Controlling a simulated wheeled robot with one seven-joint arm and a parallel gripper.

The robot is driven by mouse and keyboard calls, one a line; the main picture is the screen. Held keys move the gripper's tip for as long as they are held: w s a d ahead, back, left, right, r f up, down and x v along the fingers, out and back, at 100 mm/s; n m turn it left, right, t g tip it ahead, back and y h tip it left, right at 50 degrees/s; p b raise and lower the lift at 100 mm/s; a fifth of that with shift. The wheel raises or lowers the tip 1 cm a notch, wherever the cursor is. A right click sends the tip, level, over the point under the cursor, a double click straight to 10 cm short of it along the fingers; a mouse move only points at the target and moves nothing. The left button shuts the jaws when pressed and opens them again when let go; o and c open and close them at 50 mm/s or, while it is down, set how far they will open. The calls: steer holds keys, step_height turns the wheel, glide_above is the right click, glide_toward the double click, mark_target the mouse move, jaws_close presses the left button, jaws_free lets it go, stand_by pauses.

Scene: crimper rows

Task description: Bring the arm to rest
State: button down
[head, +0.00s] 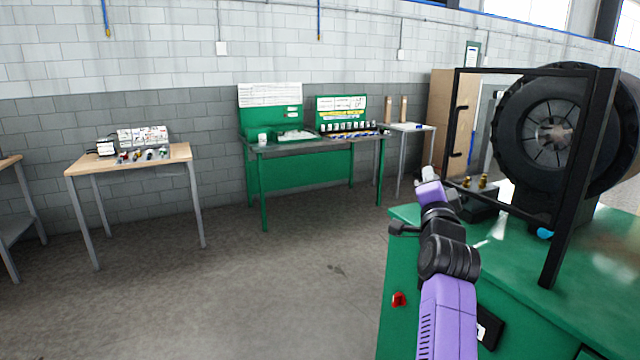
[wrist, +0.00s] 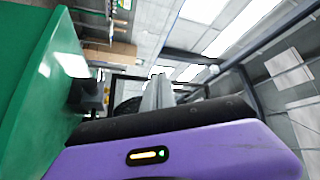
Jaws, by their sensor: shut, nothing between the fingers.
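My arm, purple and black, reaches up in the lower right of the head view, in front of the green machine bench (head: 400,255). My gripper (head: 428,172) is at its far end, near the left edge of that bench. It is small there, and no object shows in it. In the wrist view my gripper's pale fingers (wrist: 158,92) are together with nothing between them. The purple wrist housing fills the bottom of that view.
A black frame (head: 570,180) and a large black reel-like wheel (head: 550,130) stand on the machine bench, right of my arm. A wooden table (head: 130,160) stands left, a green workbench (head: 300,165) at the back. The floor (head: 290,290) between is clear.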

steer(key=s+f+n+t+y, duration=0.1)
steer(key=s+f+n+y, duration=0.1)
steer(key=s+f+n, duration=1)
steer(key=s+f+n+y, duration=0.1)
steer(key=s+f, duration=0.7)
steer(key=s, duration=1)
steer(key=s+a+f+g, duration=0.1)
steer(key=s+f+g, duration=0.1)
steer(key=s, duration=0.9)
steer(key=s+a+f+n+g, duration=0.1)
steer(key=s+f, duration=0.3)
steer(key=s, duration=0.8)
steer(key=s+a+f+n+g+y, duration=0.1)
steer(key=s+a+f+g, duration=0.1)
steer(key=s, duration=1)
steer(key=shift+s+a+f+g, duration=0.15)
steer(key=shift+a+f+g, duration=0.25)
steer(key=shift+g, duration=0.4)
